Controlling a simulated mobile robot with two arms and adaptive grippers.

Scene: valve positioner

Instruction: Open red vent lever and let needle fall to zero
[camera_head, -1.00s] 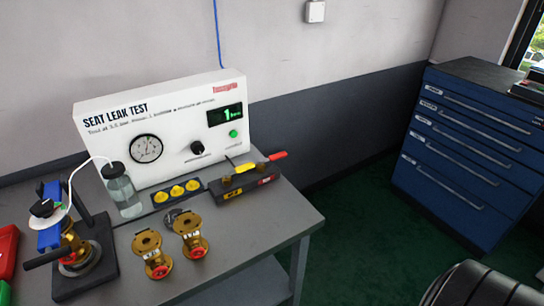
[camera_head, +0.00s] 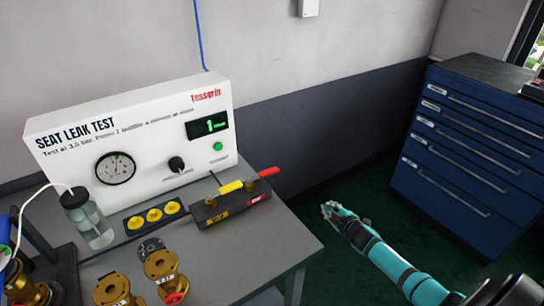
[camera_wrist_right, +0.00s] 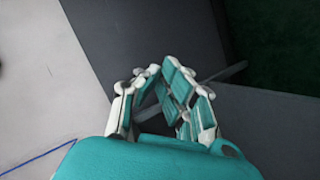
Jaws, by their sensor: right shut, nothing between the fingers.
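The red vent lever (camera_head: 269,172) sticks up to the right from the right end of a dark valve block (camera_head: 213,209) on the bench. A yellow lever (camera_head: 231,187) sits beside it on the same block. The gauge (camera_head: 116,168) is on the white seat leak test panel (camera_head: 60,165); its needle is too small to read. The display (camera_head: 207,124) shows a green 1. My right gripper (camera_head: 328,210) is shut and empty, to the right of the red lever and apart from it, beyond the bench edge. It also shows in the right wrist view (camera_wrist_right: 165,85). My left gripper is out of view.
A bottle with a tube (camera_head: 88,221), yellow plugs (camera_head: 155,215) and brass valves (camera_head: 163,268) stand on the grey bench (camera_head: 262,240). A blue drawer cabinet (camera_head: 465,150) stands at the right. Green floor is open between bench and cabinet.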

